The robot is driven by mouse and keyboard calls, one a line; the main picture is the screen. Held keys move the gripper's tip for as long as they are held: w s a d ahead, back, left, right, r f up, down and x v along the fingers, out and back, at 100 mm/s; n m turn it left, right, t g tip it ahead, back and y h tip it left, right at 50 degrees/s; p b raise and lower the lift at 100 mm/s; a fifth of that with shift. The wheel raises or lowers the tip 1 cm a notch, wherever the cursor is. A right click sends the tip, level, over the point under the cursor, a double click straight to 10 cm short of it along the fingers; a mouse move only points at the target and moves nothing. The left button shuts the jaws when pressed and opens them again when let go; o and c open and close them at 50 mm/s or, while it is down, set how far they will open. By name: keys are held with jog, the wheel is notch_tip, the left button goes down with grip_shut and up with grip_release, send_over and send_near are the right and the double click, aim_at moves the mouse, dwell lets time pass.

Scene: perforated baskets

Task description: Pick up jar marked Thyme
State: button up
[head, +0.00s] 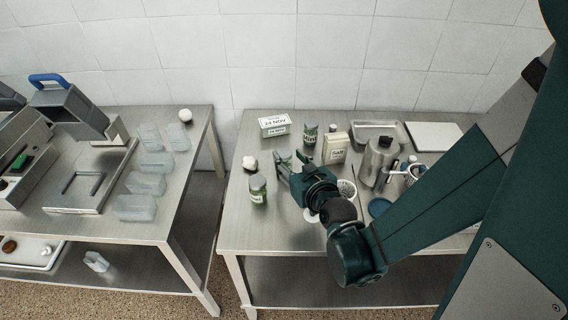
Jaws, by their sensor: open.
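A small jar (258,190) with a greyish lid and a pale label stands upright on the right table, near its left side; its label is too small to read. A second, green jar (310,135) with a label stands farther back; I cannot read its label surely either. I cannot tell which jar is marked Thyme. My wrist hides part of the table.
A white round item (249,163) lies at left. A gap separates the left table (184,205).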

aim_at(286, 155)
jog(key=shift+b+x, duration=0.5)
jog(key=shift+x, duration=2.2)
jog(key=shift+w, duration=0.15)
jog(key=shift+b+x, duration=0.7)
jog(key=shift+x, duration=1.8)
jog(key=shift+f, duration=0.1)
jog(key=shift+c, duration=0.5)
grip_shut()
